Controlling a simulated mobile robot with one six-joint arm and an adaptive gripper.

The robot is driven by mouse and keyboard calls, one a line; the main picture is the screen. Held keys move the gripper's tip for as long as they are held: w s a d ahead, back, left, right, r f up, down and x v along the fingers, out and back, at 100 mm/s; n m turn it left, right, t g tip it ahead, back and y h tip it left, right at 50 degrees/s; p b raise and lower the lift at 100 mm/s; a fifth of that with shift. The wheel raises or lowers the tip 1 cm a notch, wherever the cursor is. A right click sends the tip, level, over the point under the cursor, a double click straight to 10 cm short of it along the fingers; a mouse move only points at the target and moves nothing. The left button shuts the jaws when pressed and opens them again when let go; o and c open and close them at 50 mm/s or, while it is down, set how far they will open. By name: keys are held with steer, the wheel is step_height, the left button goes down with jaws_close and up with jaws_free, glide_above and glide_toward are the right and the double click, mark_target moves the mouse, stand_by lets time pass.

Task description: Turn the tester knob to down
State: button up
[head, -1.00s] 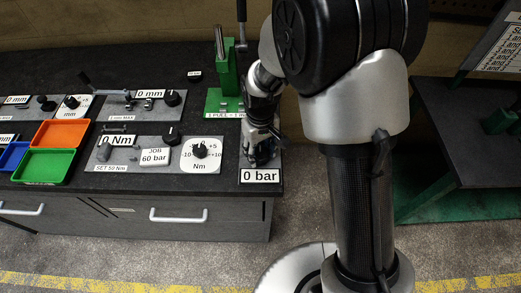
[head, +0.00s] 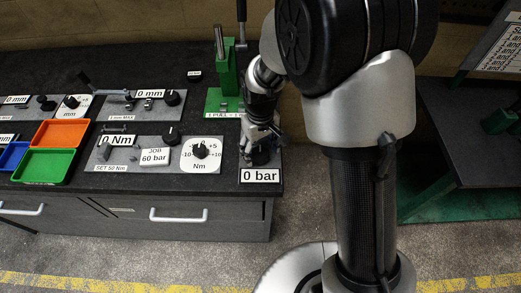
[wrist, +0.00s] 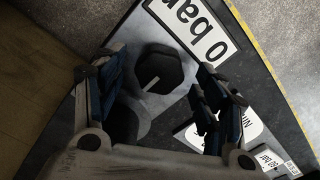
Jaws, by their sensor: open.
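A dark faceted knob (wrist: 160,72) with a white pointer line stands beside the "0 bar" display (wrist: 193,25) in the wrist view. I take it as the tester knob. My gripper (wrist: 158,68) is open, with one finger on each side of the knob. Gaps show between the fingers and the knob, and I cannot tell whether they touch. In the head view my gripper (head: 258,142) is over the bench's right end, just behind the "0 bar" display (head: 260,176). The knob shows there only as a dark shape below the fingers.
A green press (head: 227,75) stands close behind my gripper. To the left are the Nm dial (head: 214,162), the "JOB 60 bar" card (head: 155,157) and green (head: 45,166) and orange (head: 63,133) trays. The bench ends just right of the gripper.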

mark_target(261, 153)
step_height(261, 153, up, 11)
stand_by(0.3)
stand_by(0.4)
steer(key=s+d+r+m+t, duration=0.2)
steer(key=s+d+r+m, duration=0.1)
steer(key=s+d+r, duration=0.6)
steer(key=s+d+r+m+t, duration=0.1)
steer(key=s+d, duration=0.1)
steer(key=s, duration=0.3)
steer(key=s+d+r+m+t, duration=0.1)
steer(key=s+r, duration=0.1)
steer(key=s, duration=0.4)
steer(key=shift+d+m+t, duration=0.3)
steer(key=shift+d+m, duration=0.05)
steer(key=shift+m, duration=0.05)
